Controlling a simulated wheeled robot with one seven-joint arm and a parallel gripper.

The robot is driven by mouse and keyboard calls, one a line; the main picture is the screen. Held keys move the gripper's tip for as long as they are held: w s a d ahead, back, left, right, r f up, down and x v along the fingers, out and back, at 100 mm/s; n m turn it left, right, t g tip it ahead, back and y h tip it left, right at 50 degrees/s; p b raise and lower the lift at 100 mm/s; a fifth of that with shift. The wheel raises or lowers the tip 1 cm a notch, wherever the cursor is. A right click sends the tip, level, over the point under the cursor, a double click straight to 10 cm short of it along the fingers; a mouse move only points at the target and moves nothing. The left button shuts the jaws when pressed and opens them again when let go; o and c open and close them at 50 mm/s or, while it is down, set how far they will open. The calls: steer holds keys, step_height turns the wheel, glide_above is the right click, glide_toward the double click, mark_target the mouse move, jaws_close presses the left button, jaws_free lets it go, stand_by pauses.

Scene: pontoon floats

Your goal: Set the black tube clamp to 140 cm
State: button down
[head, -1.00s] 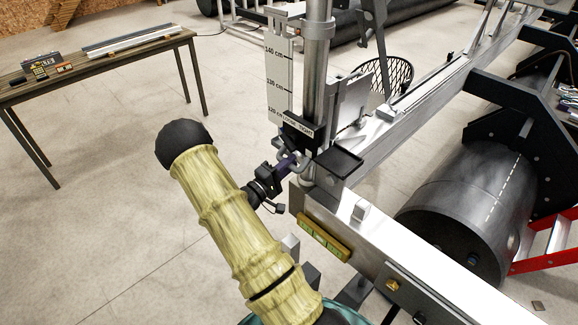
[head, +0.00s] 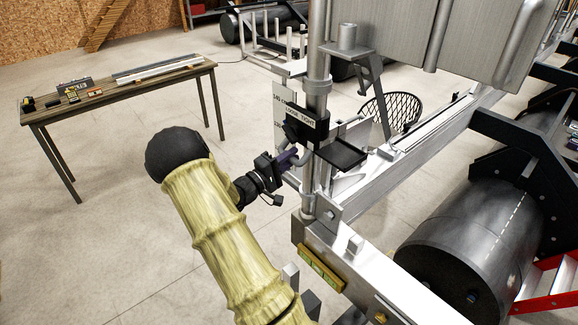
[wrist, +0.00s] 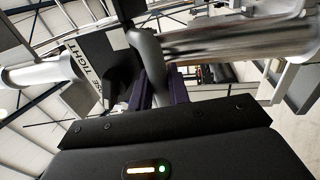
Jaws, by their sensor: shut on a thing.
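The black tube clamp (head: 308,128), with a "LOOSE TIGHT" label, sits around the upright metal tube (head: 318,72). Its top is close to the 140 cm print on the white scale (head: 280,122), which it partly covers. I cannot read the exact height. My gripper (head: 292,158) is shut on the clamp's grey curved handle (head: 307,162), in front of the tube. In the wrist view the grey handle (wrist: 149,65) stands between the purple fingers, beside the black clamp (wrist: 108,62) and its label.
A black flat plate (head: 343,154) sticks out right of the tube. A metal beam (head: 362,262) with a yellow level (head: 320,267) lies below. A black float (head: 462,245) is at right. A wooden table (head: 130,88) stands far left, with open floor between.

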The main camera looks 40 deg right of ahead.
steer(key=shift+r+p, duration=0.4)
steer(key=shift+r, duration=1)
steer(key=c, duration=1.4)
jaws_free()
steer(key=shift+f, duration=0.1)
steer(key=shift+f, duration=0.1)
steer(key=a+f+b, duration=0.1)
steer(key=a+b, duration=0.1)
steer(key=a, duration=0.3)
steer(key=a+f+b, duration=0.1)
steer(key=a+b, duration=0.1)
steer(key=a, duration=0.4)
steer(key=a+f+b, duration=0.1)
steer(key=a+b, duration=0.2)
steer(key=a, duration=0.3)
steer(key=shift+w+a, duration=0.1)
steer(key=shift+w, duration=0.1)
steer(key=shift+f, duration=0.1)
